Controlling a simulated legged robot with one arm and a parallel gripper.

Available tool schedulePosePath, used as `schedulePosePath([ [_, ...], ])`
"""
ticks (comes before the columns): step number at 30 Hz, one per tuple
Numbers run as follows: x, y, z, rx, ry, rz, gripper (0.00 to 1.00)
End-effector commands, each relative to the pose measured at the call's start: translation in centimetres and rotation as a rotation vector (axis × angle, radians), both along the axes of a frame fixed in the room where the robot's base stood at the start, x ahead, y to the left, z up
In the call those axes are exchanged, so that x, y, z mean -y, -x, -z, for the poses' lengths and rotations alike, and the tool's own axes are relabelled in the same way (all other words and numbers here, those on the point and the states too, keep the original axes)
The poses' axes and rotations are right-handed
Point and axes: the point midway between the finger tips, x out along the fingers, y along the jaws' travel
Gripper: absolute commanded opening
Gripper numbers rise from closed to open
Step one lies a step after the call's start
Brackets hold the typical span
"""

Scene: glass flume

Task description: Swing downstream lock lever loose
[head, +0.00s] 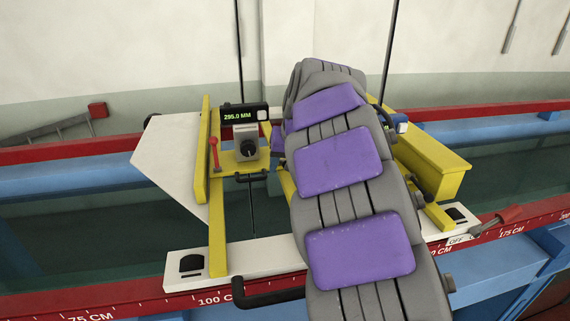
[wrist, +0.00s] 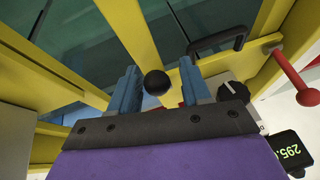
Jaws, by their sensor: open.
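My gripper (wrist: 159,72) is open in the wrist view, its two blue fingers apart. A round black knob (wrist: 156,83) shows between the fingers, with gaps on both sides; I cannot tell its depth or whether it belongs to the lock lever. A red lever (wrist: 297,77) lies at the right of the wrist view. In the head view a red lever (head: 214,153) stands upright on the yellow carriage frame (head: 217,230), left of the display. My arm hides my gripper and the middle of the carriage in the head view.
The carriage display (head: 245,114) reads 295.0 MM. A black handle (head: 268,292) sticks out at the front, left of my arm. A red-tipped lever (head: 500,217) lies by an OFF label at right. Red scaled rails (head: 110,309) edge the flume.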

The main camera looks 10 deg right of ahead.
Motion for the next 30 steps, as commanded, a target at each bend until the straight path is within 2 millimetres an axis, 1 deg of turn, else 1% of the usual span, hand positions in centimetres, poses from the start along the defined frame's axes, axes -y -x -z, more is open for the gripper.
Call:
schedulePosePath([
  [3, 0.0, 0.0, 0.0, 0.0, 0.0, 0.0, 0.48],
  [18, -0.01, 0.03, -0.02, -0.001, -0.001, -0.001, 0.0],
  [30, -0.02, 0.2, -0.08, -0.006, -0.001, 0.0, 0.0],
])
